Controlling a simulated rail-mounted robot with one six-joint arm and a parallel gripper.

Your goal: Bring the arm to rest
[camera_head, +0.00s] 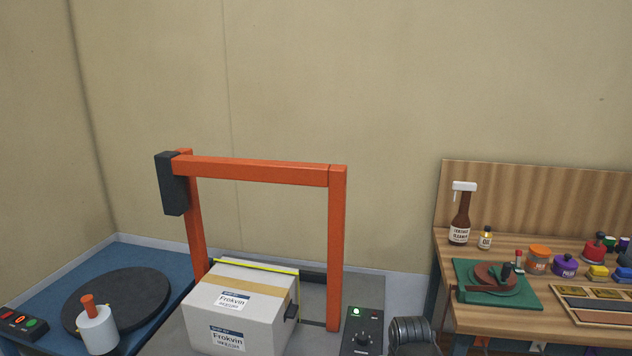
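My gripper is not in view. A dark ribbed rounded part (411,332) shows at the bottom edge, right of the control box. I cannot tell whether it belongs to my arm. A white carton (240,304) labelled "Frokvin" sits under and in front of an orange arch frame (338,250). Tan tape runs across its top, and a yellow strip (255,265) lies along its far top edge. Its lower part is cut off by the frame edge.
A blue table (70,279) at left holds a black turntable disc (118,299), a white cylinder with an orange knob (98,330) and a button box (20,323). A control box (362,332) shows a green light.

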